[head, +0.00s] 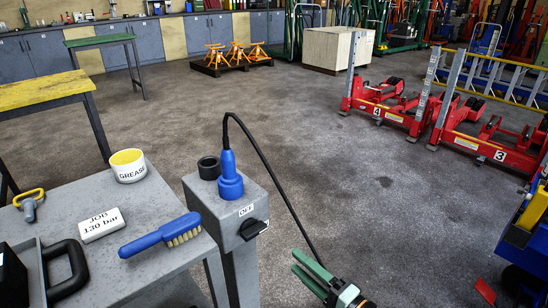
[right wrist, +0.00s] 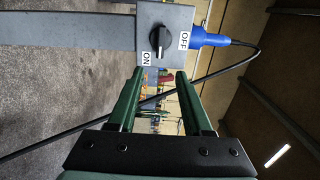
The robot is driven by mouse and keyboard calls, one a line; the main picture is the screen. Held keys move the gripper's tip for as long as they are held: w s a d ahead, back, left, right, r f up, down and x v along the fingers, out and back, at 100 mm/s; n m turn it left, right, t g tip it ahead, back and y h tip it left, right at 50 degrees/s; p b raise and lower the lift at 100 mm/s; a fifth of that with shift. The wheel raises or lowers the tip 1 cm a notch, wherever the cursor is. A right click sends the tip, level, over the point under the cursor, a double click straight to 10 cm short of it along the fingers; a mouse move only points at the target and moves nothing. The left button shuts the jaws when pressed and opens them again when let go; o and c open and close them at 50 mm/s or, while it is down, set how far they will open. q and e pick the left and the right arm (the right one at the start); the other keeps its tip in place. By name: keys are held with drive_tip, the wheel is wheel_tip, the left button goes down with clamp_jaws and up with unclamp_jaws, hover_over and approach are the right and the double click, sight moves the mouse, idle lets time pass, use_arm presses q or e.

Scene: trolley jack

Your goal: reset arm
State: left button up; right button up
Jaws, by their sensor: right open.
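A grey switch post (head: 225,200) stands right of the grey bench. Its black rotary knob (head: 252,228) is on the side face, below an OFF label (head: 246,210). In the right wrist view the knob (right wrist: 159,40) lies lengthwise up and down, with its lower end near the ON label (right wrist: 147,57). A blue plug (head: 229,178) with a black cable sits on top of the post. My right gripper (head: 294,261) has green fingers. It is open and empty, apart from the knob and facing it; the right wrist view shows the gap (right wrist: 160,73). My left gripper is not in view.
The grey bench (head: 155,200) holds a blue brush (head: 160,236), a GREASE tub (head: 128,165), a "JOB 130 bar" block (head: 101,225) and a yellow-handled tool (head: 29,204). The black cable (head: 282,190) hangs near my right gripper. Red jacks (head: 390,105) stand at right. The middle floor is clear.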

drive_tip(key=s+d+f+n+g+h, duration=0.1)
drive_tip(key=s+d+f+n+h, duration=0.15)
drive_tip(key=s+f+n, duration=0.35)
drive_tip(key=s+d+f+n+h, duration=0.2)
drive_tip(key=s+n+h, duration=0.2)
drive_tip(key=n, duration=0.4)
use_arm(q)
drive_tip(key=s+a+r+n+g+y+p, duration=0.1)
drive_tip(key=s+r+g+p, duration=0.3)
drive_tip(key=p, duration=1.7)
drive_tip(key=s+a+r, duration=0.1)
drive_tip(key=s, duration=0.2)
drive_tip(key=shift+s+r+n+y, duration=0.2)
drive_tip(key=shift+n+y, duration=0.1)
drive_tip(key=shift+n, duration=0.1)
use_arm(e)
drive_tip(key=s+d+r+m+g+h, duration=0.1)
drive_tip(key=s+d+r+g+h, duration=0.1)
drive_tip(key=s, duration=0.6)
wheel_tip(320, 180, up, 4)
drive_tip(key=shift+d+f+g, duration=0.15)
drive_tip(key=shift+d+g, duration=0.3)
drive_tip(key=shift+g, duration=0.75)
drive_tip(key=shift+s, duration=0.1)
